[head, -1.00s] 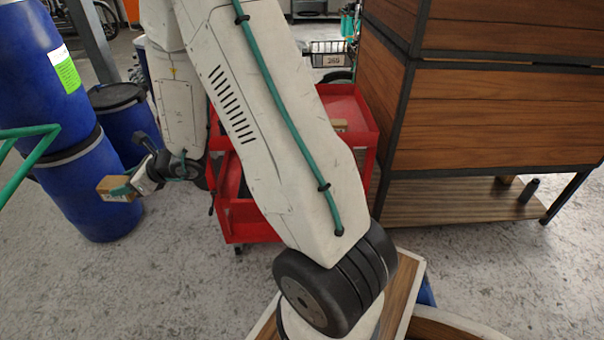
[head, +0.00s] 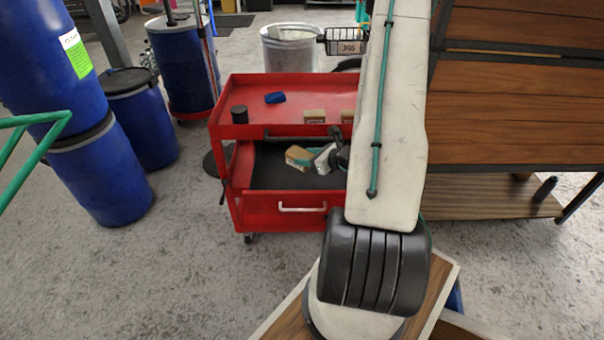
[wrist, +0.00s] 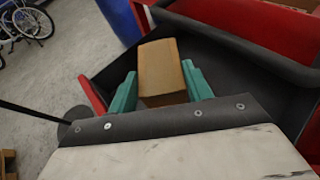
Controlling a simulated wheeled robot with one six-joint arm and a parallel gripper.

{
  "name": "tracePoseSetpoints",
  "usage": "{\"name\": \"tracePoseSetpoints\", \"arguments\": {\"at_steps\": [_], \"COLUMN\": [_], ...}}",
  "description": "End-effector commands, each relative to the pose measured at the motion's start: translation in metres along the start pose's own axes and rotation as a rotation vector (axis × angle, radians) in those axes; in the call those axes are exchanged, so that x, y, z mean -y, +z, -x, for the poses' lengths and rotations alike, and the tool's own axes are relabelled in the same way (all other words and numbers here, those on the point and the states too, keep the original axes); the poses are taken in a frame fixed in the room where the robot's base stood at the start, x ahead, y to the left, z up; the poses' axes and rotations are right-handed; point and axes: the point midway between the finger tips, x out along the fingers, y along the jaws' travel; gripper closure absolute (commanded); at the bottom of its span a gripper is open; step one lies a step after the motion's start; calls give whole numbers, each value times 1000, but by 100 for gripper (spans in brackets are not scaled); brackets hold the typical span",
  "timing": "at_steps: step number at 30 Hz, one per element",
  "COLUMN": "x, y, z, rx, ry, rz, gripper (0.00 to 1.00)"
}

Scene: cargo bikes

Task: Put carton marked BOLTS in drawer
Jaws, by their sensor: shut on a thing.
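My gripper (head: 312,158) is shut on a small brown carton (head: 298,156). In the wrist view the carton (wrist: 161,70) sits between the two green fingers (wrist: 161,88). No marking on it can be read. The drawer (head: 262,180) of the red cart is pulled open, with a dark lining and a pale handle on its front. In the wrist view the drawer's dark interior (wrist: 235,75) lies around and beyond the carton. I cannot tell how high the carton is above the drawer floor.
On the red cart's top tray (head: 265,128) are a dark cup (head: 239,114), a blue item (head: 275,97) and two small cartons, one (head: 314,116) clear of my arm. Blue barrels (head: 100,180) stand left. A wooden cabinet (head: 520,110) stands right.

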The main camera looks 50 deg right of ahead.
Motion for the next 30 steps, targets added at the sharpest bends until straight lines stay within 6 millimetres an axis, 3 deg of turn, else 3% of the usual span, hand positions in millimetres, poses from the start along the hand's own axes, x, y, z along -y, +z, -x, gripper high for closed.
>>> {"name": "tracePoseSetpoints", "arguments": {"at_steps": [1,6,11,14,24,30], "x": [14,36,42,44,54,57], "y": [-16,-49,-62,-65,-72,-73], "z": [19,59,74,64,-16,-34], "rx": [0,0,0,0,0,0], "ry": [-35,-103,-128,-129,-128,-132], "rz": [-18,-45,-54,-54,-54,-54], "gripper": [77,77,77,77,77,77]}}
